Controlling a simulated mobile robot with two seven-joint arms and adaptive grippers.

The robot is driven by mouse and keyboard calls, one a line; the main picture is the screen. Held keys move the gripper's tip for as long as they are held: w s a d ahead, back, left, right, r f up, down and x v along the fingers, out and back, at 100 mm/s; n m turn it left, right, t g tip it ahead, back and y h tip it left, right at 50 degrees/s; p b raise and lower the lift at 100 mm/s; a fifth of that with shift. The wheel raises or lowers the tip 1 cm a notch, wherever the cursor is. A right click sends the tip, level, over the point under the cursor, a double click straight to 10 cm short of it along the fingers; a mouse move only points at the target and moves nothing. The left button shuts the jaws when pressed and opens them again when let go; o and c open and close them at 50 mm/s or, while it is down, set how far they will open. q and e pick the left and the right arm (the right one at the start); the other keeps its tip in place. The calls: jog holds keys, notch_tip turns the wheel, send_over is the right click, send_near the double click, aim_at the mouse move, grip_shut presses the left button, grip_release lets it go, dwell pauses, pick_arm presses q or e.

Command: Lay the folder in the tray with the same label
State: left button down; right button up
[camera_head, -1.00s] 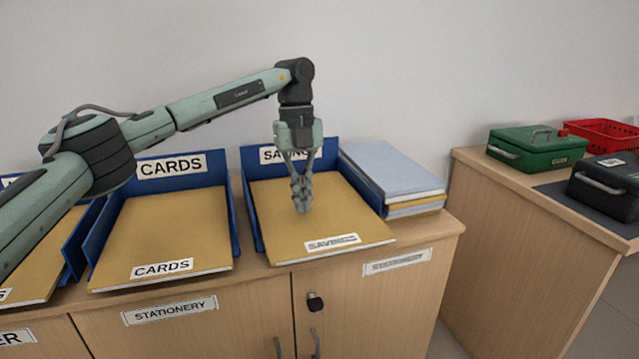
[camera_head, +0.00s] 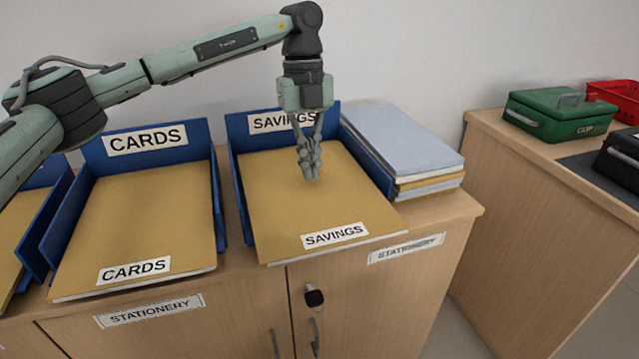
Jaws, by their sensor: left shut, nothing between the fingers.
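A tan folder labelled SAVINGS (camera_head: 290,205) lies flat in the blue tray labelled SAVINGS (camera_head: 241,130), its front edge reaching past the open front of the tray. Another tan folder labelled CARDS (camera_head: 140,230) lies in the blue tray labelled CARDS (camera_head: 199,135). My left gripper (camera_head: 311,172) is shut and empty, pointing down over the SAVINGS folder. I cannot tell whether its fingertips touch the folder. My right gripper is not in view.
A third blue tray (camera_head: 55,195) with a tan folder is cut off at the left. A stack of folders (camera_head: 405,140) stands right of the SAVINGS tray.

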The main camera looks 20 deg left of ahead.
aim_at(320, 201)
pick_arm(q)
jog(key=s+d, duration=0.2)
jog(key=s, duration=0.2)
jog(key=shift+s+d+p, duration=0.1)
jog(key=shift+d+p, duration=0.2)
jog(key=shift+d, duration=0.1)
jog(key=shift+s+d+f, duration=0.1)
jog(key=shift+s+f, duration=0.05)
jog(key=shift+s, duration=0.05)
jog(key=shift+f, duration=0.65)
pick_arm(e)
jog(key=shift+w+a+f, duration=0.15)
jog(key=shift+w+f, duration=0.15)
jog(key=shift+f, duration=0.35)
pick_arm(q)
jog(key=shift+w, duration=0.15)
